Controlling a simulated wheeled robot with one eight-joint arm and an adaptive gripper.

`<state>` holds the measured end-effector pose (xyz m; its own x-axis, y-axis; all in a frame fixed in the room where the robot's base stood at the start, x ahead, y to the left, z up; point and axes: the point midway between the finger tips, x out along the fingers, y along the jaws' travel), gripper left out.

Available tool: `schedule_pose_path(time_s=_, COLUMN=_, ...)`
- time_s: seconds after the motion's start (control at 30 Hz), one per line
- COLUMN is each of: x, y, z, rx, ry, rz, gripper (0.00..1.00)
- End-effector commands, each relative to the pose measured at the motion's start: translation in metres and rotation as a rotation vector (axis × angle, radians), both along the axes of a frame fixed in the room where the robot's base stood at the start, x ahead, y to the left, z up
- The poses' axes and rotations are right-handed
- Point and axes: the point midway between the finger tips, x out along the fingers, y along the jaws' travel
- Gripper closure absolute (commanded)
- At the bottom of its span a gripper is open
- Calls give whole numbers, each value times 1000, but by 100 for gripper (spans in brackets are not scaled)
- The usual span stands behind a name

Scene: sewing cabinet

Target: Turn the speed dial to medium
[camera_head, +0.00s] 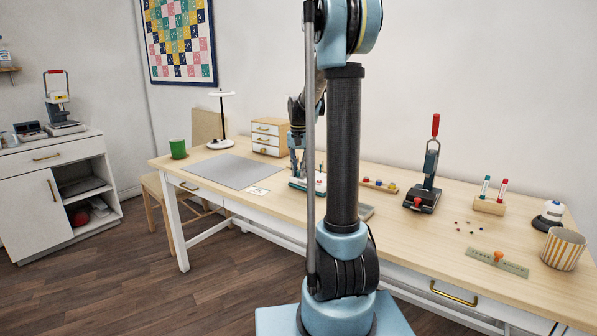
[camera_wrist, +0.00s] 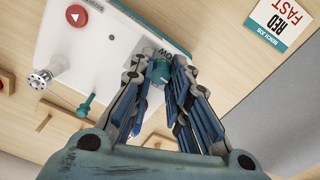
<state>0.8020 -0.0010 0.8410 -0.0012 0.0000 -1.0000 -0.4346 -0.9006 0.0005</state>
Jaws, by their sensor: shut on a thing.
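The speed dial (camera_wrist: 160,71) is a small teal knob on the white machine (camera_wrist: 112,50). In the wrist view my gripper (camera_wrist: 161,66) is shut on the dial, one finger on each side. A partly hidden label ending in "OW" shows beside the dial; the dial's exact setting is hard to read. The same panel has a red button (camera_wrist: 77,16) with a white triangle and a teal lever (camera_wrist: 86,106). In the head view the machine (camera_head: 298,184) and my gripper (camera_head: 297,160) are partly behind my arm, and the dial cannot be made out.
A card (camera_wrist: 282,20) reading "RED FAST" lies beside the machine. A grey mat (camera_head: 232,171), a small drawer box (camera_head: 268,137) and a white lamp (camera_head: 220,143) stand left of it. A black press (camera_head: 424,195) with a red handle stands to the right.

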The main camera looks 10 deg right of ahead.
Motion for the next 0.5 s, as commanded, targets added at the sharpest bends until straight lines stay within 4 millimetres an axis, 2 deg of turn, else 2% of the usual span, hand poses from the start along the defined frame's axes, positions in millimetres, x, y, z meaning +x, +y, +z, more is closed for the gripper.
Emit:
schedule_pose_path(time_s=0.2, x=0, y=0, z=0, rx=0, ry=0, rz=1, gripper=100)
schedule_pose_path(time_s=0.23, x=0, y=0, z=0, rx=0, ry=0, rz=1, gripper=76)
schedule_pose_path(time_s=0.3, x=0, y=0, z=0, rx=0, ry=0, rz=1, gripper=61)
schedule_pose_path(time_s=0.5, x=0, y=0, z=0, rx=0, ry=0, rz=1, gripper=61)
